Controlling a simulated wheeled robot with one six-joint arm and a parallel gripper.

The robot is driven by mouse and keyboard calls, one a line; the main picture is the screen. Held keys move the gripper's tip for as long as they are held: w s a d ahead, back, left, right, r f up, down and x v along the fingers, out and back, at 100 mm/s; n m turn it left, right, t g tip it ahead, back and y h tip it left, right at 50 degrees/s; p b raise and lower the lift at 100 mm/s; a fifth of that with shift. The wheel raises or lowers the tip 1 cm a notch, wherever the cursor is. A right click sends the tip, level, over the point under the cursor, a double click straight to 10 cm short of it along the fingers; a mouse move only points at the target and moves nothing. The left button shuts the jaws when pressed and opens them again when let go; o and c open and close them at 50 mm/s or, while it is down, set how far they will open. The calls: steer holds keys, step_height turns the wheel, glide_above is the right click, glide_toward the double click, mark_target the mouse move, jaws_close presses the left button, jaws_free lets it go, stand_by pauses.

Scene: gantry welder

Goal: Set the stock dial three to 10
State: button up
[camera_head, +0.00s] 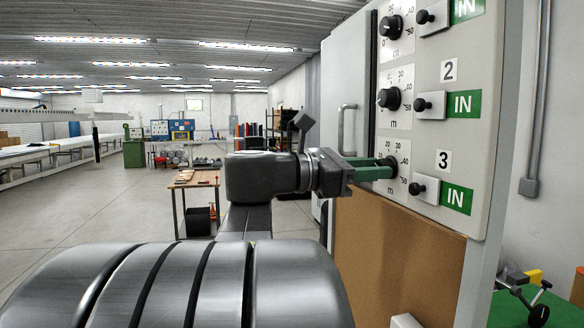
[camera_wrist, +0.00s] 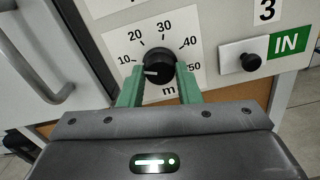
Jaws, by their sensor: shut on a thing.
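Dial three is a black round knob (camera_wrist: 158,66) on a white scale plate marked 10 to 50, with an "m" below. Its white pointer line faces left, a little below the 10 mark. The lower left of the scale is hidden by a finger. My gripper (camera_wrist: 160,76) has its two green fingers on either side of the knob, shut on it. In the head view, my gripper (camera_head: 385,166) reaches from the left to the dial beside the "3" label (camera_head: 444,161), and the knob is mostly hidden by the fingers.
Dial two (camera_head: 389,98) and another dial (camera_head: 391,27) sit above on the same panel. A small black knob (camera_head: 418,188) and a green IN label (camera_head: 456,198) are right of dial three. A cabinet handle (camera_wrist: 45,80) stands out at left.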

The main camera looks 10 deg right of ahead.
steer(key=shift+f, duration=0.1)
steer(key=o, duration=1)
steer(key=shift+c, duration=0.2)
steer(key=shift+a, duration=0.1)
steer(key=s+a+b, duration=0.1)
steer(key=a+b, duration=0.2)
steer(key=a, duration=1)
steer(key=shift+a, duration=0.3)
steer(key=w+d+p, duration=0.1)
steer(key=d+p, duration=0.2)
steer(key=d, duration=1)
steer(key=shift+d, duration=0.4)
